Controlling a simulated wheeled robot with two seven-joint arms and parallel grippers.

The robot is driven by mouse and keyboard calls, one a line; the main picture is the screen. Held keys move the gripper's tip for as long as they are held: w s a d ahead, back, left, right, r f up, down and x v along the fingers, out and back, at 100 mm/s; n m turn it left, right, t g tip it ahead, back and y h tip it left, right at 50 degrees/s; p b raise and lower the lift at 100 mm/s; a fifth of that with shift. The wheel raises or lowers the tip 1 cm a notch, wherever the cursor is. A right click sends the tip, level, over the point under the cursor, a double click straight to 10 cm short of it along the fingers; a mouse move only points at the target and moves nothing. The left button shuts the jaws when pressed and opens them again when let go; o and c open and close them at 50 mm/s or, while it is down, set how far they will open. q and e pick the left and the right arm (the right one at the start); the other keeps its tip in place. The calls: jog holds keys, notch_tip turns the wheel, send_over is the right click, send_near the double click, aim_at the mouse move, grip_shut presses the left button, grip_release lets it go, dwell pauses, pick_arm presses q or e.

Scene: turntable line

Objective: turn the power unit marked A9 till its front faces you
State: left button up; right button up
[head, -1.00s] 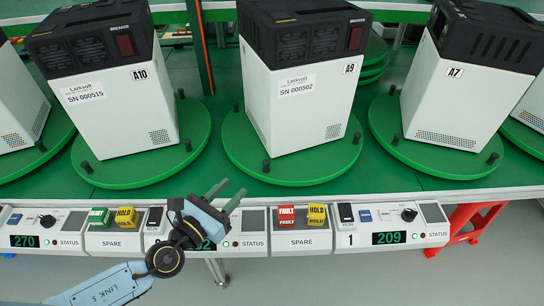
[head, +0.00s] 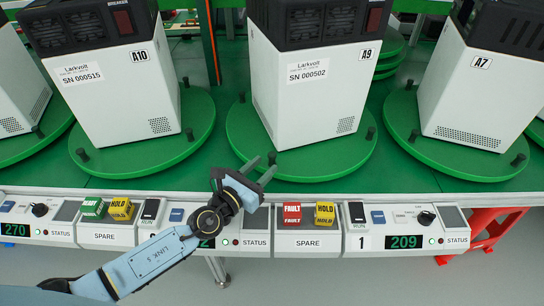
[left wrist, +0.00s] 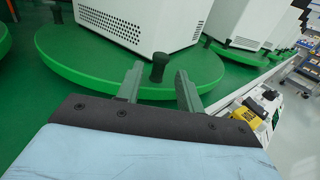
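The power unit marked A9 (head: 316,100) is a white box with a black top, standing on a round green turntable (head: 325,168) in the middle of the head view. Its label side with SN 000502 and a small vent shows to the camera. Black pegs stand on the turntable's rim. My left gripper (head: 261,163) is open at the turntable's near edge. In the left wrist view one peg (left wrist: 158,66) appears between the two open fingers (left wrist: 160,80); I cannot tell how deep it sits. My right gripper is not in view.
Unit A10 (head: 130,100) stands on its turntable to the left, and unit A7 (head: 475,100) to the right. A control strip runs along the front edge, with red FAULT (head: 292,213) and yellow HOLD (head: 325,213) blocks on it. A red stand (head: 490,235) is below right.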

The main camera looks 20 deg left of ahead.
aim_at(270, 160)
pick_arm(q)
jog(key=shift+x, duration=2.4)
grip_shut()
